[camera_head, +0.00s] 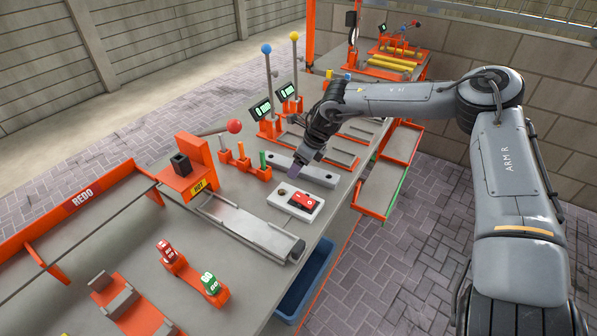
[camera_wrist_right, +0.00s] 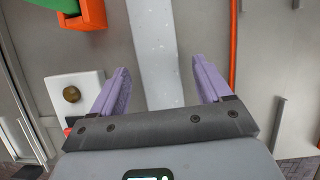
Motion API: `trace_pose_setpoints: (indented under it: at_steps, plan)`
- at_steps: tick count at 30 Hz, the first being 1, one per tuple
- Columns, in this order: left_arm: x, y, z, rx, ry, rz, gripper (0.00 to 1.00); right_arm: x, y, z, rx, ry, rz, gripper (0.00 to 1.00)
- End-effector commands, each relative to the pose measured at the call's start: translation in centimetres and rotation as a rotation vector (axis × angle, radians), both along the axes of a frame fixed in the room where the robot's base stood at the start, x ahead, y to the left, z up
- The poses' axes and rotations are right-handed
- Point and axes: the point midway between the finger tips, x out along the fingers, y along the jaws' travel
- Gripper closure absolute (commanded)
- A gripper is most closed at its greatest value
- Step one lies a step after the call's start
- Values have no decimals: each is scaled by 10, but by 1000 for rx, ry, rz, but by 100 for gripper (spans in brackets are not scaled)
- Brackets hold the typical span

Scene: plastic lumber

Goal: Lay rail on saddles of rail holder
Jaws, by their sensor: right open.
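A light grey bar, which looks like the rail (camera_head: 317,176), lies flat on the table in the head view, partly hidden by my right gripper. My right gripper (camera_head: 304,162) is above it, pointing down. In the right wrist view the bar (camera_wrist_right: 152,50) runs between the two purple fingers of the right gripper (camera_wrist_right: 160,85), which are open and empty. An orange base with grey cradles, possibly the rail holder (camera_head: 127,303), sits at the lower left in the head view, cut off by the frame edge. My left gripper is out of view.
A white box with a red switch (camera_head: 301,202) stands just in front of the bar. A long grey slide (camera_head: 250,227) lies nearer. An orange stand with posts (camera_head: 245,165) and a red-knobbed lever (camera_head: 233,127) are to the left. A blue bin (camera_head: 307,281) hangs at the table edge.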

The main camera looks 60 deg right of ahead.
Motion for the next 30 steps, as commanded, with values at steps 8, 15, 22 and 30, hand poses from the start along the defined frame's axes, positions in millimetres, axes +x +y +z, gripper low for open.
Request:
trace_pose_setpoints:
  at_steps: [8,15,22,30]
  plan:
    - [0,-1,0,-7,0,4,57,1,0,-1,0,0,0,24]
    - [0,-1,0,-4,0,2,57,0,0,-1,0,0,0,61]
    - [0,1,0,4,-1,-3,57,1,0,0,0,-2,0,93]
    - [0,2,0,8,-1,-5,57,1,0,1,0,-2,0,93]
